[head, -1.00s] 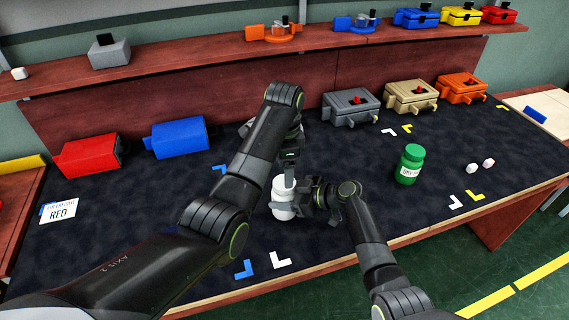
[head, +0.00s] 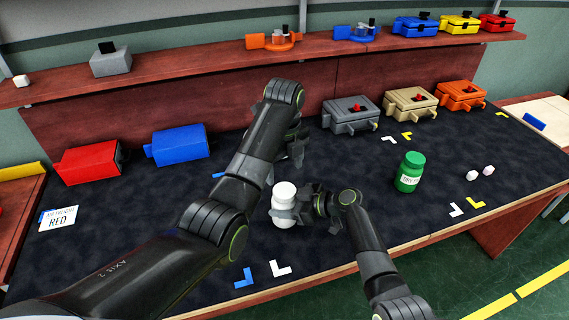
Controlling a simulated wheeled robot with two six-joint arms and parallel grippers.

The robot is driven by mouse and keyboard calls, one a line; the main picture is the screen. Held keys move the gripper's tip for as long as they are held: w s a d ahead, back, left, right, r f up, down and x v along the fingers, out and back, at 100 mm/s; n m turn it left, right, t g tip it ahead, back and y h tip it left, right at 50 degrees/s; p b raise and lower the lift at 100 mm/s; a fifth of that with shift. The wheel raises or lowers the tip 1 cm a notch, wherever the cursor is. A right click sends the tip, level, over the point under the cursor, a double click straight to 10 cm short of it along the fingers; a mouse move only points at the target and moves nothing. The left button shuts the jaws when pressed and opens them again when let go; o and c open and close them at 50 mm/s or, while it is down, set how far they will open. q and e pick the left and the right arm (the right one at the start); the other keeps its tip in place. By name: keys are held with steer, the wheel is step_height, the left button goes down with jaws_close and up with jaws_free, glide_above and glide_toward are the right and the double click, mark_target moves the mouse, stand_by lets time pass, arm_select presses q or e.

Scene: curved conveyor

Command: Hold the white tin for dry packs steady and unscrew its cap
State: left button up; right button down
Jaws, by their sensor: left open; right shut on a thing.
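The white tin (head: 283,213) stands upright on the dark mat in the middle of the table, its white cap (head: 285,190) on top. My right gripper (head: 291,212) is shut on the tin's body from the right. My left gripper (head: 298,152) is open and empty, above and behind the tin and clear of the cap; my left arm partly hides it. A green jar (head: 409,174) with a white label stands to the right, apart from both grippers.
Red (head: 88,163) and blue (head: 180,145) boxes stand at the back left. Grey (head: 350,116), tan (head: 410,104) and orange (head: 461,96) boxes line the back right.

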mark_target(285, 190)
arm_select(q)
step_height(285, 190, down, 7)
steer(key=shift+f, duration=0.15)
stand_by(0.4)
steer(key=c, duration=1)
steer(key=n, duration=0.9)
steer(key=shift+n, duration=0.3)
steer(key=shift+r, duration=0.25)
steer(key=shift+r, duration=0.95)
